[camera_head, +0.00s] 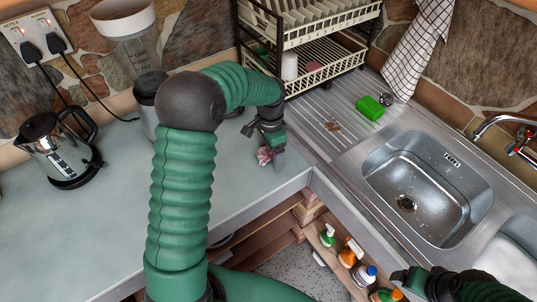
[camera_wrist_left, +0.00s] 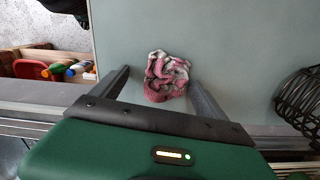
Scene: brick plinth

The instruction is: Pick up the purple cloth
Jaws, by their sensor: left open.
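The cloth (camera_head: 264,156) is a small crumpled heap, pinkish red with whitish grey patches, on the grey worktop near its corner beside the sink unit. In the left wrist view the cloth (camera_wrist_left: 166,76) lies between the tips of my left gripper's two fingers. My left gripper (camera_head: 272,156) is open and points down at the cloth, partly covering it in the head view.
A dish rack (camera_head: 310,75) stands behind the left gripper. A kettle (camera_head: 58,150) and a blender (camera_head: 128,45) stand on the left. A steel sink (camera_head: 425,190) and a green sponge (camera_head: 370,108) are at the right.

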